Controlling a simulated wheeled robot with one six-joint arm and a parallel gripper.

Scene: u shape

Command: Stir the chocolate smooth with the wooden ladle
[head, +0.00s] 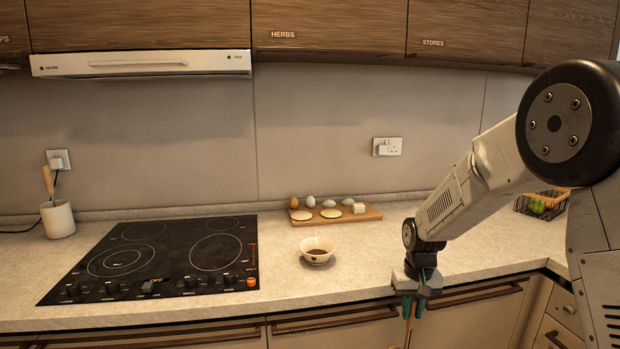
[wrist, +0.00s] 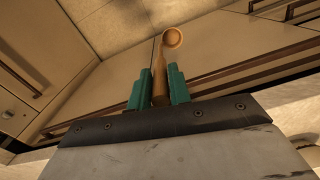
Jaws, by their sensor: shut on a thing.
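My gripper (head: 413,301) hangs just in front of the counter's front edge, right of the bowl. In the wrist view its teal fingers (wrist: 162,88) are shut on the handle of the wooden ladle (wrist: 172,40), whose round bowl end points away from the fingers. In the head view only a short piece of the ladle (head: 409,326) shows below the fingers; its lower end is cut off by the frame. A small white bowl (head: 318,260) with dark brown chocolate (head: 317,251) stands on the counter, apart from the ladle.
A black hob (head: 160,262) lies left of the bowl. A wooden board (head: 368,213) with eggs and other pieces lies behind it. A white crock (head: 57,219) with a wooden-handled utensil stands far left, and a wire basket (head: 541,204) far right. Counter (head: 350,285) between bowl and gripper is clear.

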